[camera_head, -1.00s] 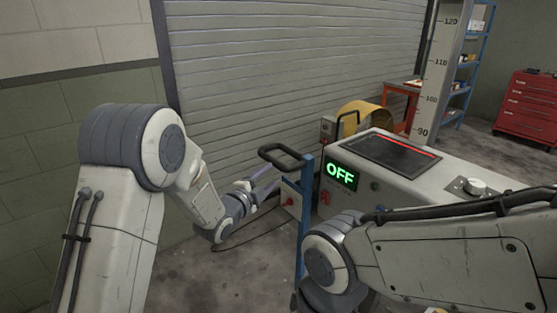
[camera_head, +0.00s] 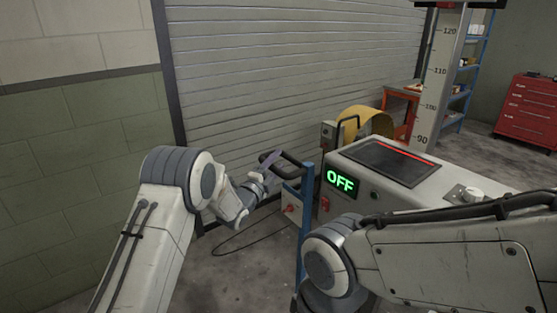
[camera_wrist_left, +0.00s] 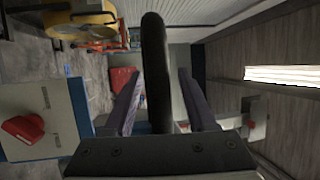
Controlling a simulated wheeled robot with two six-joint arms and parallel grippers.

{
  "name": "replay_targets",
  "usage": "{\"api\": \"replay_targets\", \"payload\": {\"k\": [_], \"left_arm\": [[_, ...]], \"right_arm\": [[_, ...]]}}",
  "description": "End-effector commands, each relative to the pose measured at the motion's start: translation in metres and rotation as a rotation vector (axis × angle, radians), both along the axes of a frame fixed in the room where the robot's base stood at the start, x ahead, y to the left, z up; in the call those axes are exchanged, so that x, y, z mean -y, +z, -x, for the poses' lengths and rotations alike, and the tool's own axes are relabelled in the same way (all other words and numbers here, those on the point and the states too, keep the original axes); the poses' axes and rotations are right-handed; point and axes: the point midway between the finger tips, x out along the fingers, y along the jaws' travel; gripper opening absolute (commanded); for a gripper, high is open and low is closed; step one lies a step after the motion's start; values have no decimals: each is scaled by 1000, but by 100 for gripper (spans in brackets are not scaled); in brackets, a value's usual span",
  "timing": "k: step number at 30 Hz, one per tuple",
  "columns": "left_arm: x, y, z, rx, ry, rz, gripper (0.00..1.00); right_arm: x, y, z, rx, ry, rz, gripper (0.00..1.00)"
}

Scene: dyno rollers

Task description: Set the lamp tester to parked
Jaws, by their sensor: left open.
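A blue post (camera_head: 305,215) with a black loop handle (camera_head: 285,160) stands left of a grey console. The frames do not make clear whether the lamp tester is this or the tall scaled column (camera_head: 437,85). My left gripper (camera_head: 268,166) is at the handle. In the left wrist view the handle's black bar (camera_wrist_left: 157,60) runs between the two fingers of my open gripper (camera_wrist_left: 160,85); contact cannot be told. A box with a red rotary knob (camera_wrist_left: 22,128) shows at left there; its labels are unreadable. My right gripper is out of frame.
A roller shutter (camera_head: 290,70) closes the back. A cable (camera_head: 235,250) lies on the floor. My right forearm crosses the lower right.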

Motion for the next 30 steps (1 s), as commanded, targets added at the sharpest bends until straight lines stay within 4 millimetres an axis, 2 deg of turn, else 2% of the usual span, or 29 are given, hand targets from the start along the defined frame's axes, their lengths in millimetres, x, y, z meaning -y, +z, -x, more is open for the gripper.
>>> {"api": "replay_targets", "payload": {"k": [11, 12, 16, 30], "left_arm": [[3, 1, -6, -2, 1, 0, 57], [3, 1, -6, -2, 1, 0, 49], [3, 1, -5, -2, 1, 0, 0], [3, 0, -5, -2, 1, 0, 0]], "right_arm": [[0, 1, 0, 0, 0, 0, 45], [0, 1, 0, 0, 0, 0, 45], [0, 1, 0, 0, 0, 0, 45], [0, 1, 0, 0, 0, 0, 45]]}}
